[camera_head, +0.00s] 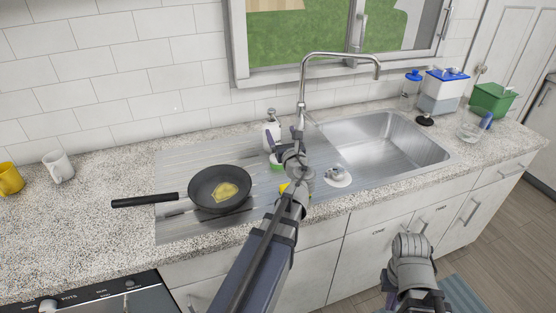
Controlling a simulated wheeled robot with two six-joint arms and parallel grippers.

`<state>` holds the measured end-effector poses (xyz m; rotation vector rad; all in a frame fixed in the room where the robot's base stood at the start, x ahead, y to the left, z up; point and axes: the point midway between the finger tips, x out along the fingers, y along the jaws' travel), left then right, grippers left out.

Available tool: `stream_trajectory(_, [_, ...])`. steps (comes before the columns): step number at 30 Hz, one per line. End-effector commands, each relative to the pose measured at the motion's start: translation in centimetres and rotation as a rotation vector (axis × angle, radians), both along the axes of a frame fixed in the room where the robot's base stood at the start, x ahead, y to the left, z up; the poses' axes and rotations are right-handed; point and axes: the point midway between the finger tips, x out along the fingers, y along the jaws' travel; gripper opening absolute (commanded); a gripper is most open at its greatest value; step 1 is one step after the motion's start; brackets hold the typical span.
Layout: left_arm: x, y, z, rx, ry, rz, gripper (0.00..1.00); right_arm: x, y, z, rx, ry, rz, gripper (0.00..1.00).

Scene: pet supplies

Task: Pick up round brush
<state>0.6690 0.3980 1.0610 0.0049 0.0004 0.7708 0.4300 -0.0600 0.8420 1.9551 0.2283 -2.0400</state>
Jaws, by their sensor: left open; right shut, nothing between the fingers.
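A small round white item with a grey knob (337,177) lies on the steel drainboard just left of the sink basin; it may be the round brush, but it is too small to be sure. A dark round-based item (425,120) stands behind the right end of the sink and could also be a brush. My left gripper (287,142) is open over the drainboard, left of and behind the white item. It is apart from that item and overlaps the soap bottle in the picture. My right arm shows at the lower right, but I cannot make out its jaws.
A black frying pan (205,188) with yellow food sits left of my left arm. A white soap bottle (270,135), a green-and-yellow item (277,163) and the tap (303,85) crowd the gripper. Containers stand right of the empty sink basin (385,150). The left counter has free room.

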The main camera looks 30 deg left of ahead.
Motion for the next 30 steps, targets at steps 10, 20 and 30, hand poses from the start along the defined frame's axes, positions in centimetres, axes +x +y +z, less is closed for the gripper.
stream_trajectory(10, [0.0, 0.0, -4.6, -0.004, -0.002, 0.001, 0.85, 0.0, 0.0, -4.6, 0.0, 0.0, 0.0, 0.0])
stream_trajectory(20, [0.3, 0.2, -8.2, -0.004, -0.002, 0.002, 0.85, 0.0, 0.0, -8.1, 0.0, 0.0, 0.001, 0.0])
stream_trajectory(30, [1.4, 1.2, -7.7, -0.004, -0.003, 0.002, 0.85, 0.0, 0.0, -7.7, 0.0, 0.0, 0.001, 0.0])
